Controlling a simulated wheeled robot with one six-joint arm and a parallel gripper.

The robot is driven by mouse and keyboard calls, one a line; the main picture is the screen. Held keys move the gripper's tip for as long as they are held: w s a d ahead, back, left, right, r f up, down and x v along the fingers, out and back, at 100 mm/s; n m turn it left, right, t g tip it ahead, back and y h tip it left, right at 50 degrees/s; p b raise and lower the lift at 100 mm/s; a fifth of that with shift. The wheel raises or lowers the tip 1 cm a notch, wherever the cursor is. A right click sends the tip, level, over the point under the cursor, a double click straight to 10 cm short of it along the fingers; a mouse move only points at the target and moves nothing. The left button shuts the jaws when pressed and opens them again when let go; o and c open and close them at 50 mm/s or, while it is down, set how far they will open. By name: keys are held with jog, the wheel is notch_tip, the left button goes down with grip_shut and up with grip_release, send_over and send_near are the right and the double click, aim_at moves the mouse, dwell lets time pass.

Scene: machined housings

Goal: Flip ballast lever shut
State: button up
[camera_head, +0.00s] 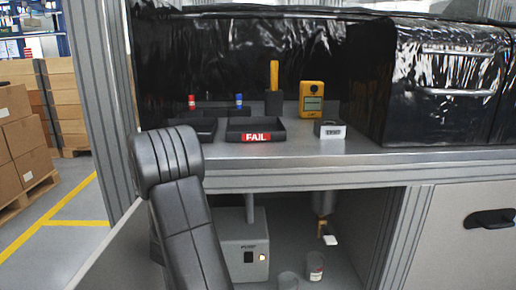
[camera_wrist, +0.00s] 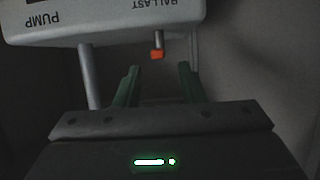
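The pale housing (camera_wrist: 100,22) fills the top of the wrist view, with PUMP and BALLAST labels appearing upside down. The ballast lever (camera_wrist: 157,53) is a short metal stem with an orange tip, under the BALLAST label. My gripper (camera_wrist: 158,70) is open, its two green fingers apart and nothing seen between them. The orange tip appears just beyond the fingertips, between their lines; I cannot tell the exact gap. In the head view a grey pump box (camera_head: 243,250) stands in the lower cabinet bay, partly behind my arm. My gripper and the lever are not visible there.
A grey rod (camera_wrist: 90,75) runs down left of the fingers in the wrist view. The bay also holds clear cups (camera_head: 315,266) and a hanging brass-tipped fitting (camera_head: 322,215). A FAIL tray (camera_head: 285,127) and yellow meter (camera_head: 312,98) stand on the bench above.

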jog(key=a+p+v, duration=0.1)
jog(key=p+v, duration=0.1)
jog(key=v, duration=0.9)
jog(key=b+x, duration=0.1)
jog(key=x, duration=0.3)
jog(key=b+x, duration=0.1)
jog(key=x, duration=0.4)
jog(key=d+b+x, duration=0.1)
jog(key=x, duration=0.4)
jog(key=shift+d+f, duration=0.15)
jog(key=shift+f, duration=0.1)
jog(key=d+n+y+b, duration=0.1)
jog(key=n+y+b, duration=0.1)
jog(key=b, duration=0.5)
jog(key=shift+d+r, duration=0.1)
jog(key=shift+g, duration=0.3)
jog(key=shift+d+r, duration=0.15)
